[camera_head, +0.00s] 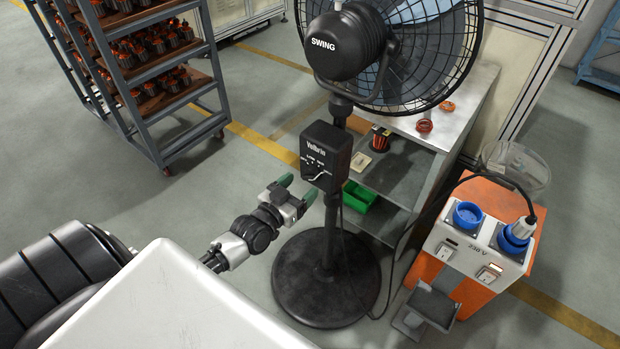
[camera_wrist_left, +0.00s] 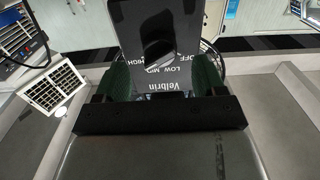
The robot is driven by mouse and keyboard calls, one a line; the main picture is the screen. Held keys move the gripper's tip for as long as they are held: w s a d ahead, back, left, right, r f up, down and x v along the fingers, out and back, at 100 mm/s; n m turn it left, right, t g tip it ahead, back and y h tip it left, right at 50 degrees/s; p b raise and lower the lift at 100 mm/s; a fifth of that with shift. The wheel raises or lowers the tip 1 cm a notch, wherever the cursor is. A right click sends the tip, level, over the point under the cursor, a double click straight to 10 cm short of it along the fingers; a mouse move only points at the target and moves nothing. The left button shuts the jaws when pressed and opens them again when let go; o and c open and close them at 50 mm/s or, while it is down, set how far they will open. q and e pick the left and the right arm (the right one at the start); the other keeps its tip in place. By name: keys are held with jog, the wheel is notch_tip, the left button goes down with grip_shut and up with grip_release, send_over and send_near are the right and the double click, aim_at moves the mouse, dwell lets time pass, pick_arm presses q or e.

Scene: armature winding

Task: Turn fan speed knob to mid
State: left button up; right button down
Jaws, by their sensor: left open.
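The fan's black control box (camera_head: 326,150) sits on the fan's pole in the head view, with white "Velbrin" lettering and speed labels. The speed knob (camera_head: 318,177) is on its lower front; which label it points to I cannot tell. In the left wrist view the box appears upside down with the dark knob (camera_wrist_left: 158,50) near the OFF, LOW, MID and HIGH labels. My left gripper (camera_head: 298,189) is open in front of the box, its green fingertips close to the knob's height. In the wrist view the left gripper (camera_wrist_left: 165,78) has its fingers on either side of the box face, with nothing held.
The fan head (camera_head: 345,45) is above the box and the round base (camera_head: 325,278) stands on the floor. A shelf bench (camera_head: 455,115) with a green bin (camera_head: 359,197) is behind. An orange power unit (camera_head: 470,255) stands to the right. A rack (camera_head: 165,100) is at left.

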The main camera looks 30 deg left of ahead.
aim_at(308, 180)
pick_arm(q)
jog(key=shift+w+d, duration=0.15)
jog(key=shift+w, duration=1.75)
pick_arm(e)
jog(key=shift+d, duration=0.5)
pick_arm(q)
jog(key=c, duration=0.9)
pick_arm(e)
jog(key=shift+w, duration=0.1)
pick_arm(q)
jog(key=shift+n, duration=0.3)
jog(key=n, duration=0.3)
jog(key=shift+d+n, duration=0.1)
jog(key=shift+n, duration=1.9)
pick_arm(e)
jog(key=shift+a+r, duration=0.1)
jog(key=shift+a, duration=0.05)
